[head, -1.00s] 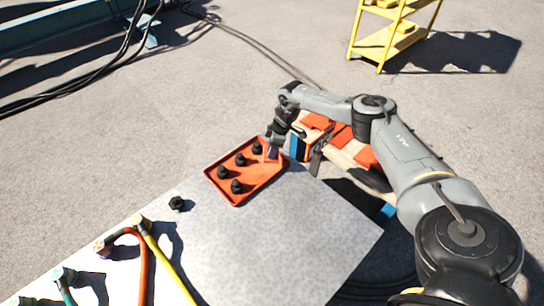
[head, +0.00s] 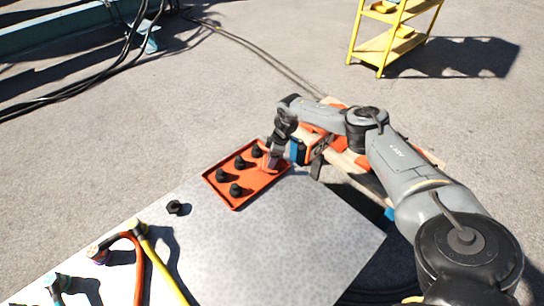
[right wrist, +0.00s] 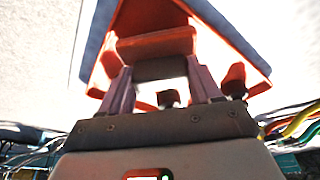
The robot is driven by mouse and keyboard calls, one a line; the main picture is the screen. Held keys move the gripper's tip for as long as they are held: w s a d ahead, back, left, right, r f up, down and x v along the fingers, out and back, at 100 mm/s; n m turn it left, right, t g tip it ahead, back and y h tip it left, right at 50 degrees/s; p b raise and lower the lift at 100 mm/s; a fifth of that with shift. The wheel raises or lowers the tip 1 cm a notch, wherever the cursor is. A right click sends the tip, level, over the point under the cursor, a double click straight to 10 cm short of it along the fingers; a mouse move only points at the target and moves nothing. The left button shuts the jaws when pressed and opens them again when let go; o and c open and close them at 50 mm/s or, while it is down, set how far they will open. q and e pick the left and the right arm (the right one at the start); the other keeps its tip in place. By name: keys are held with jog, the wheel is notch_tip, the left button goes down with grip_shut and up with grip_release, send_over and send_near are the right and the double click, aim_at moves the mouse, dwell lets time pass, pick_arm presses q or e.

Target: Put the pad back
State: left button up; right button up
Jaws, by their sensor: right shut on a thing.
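My right gripper (head: 270,163) is at the right end of a red-orange tray (head: 237,200) on the table, close over its rim. In the right wrist view its two fingers (right wrist: 158,88) are shut on an orange-red block, which I take to be the pad (right wrist: 157,46). In the head view the gripper mostly hides the pad, and I cannot tell whether it touches the tray. Several black knobs (head: 236,190) stand in the tray. My left gripper is not in view.
A black nut (head: 175,208) lies left of the tray. Orange (head: 140,265) and yellow (head: 165,262) hoses lie at the table's left. The grey tabletop (head: 285,240) is bare at front right. A yellow shelf (head: 385,45) stands behind on the ground.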

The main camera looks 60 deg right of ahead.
jog(key=shift+f, duration=0.2)
jog(key=o, duration=1)
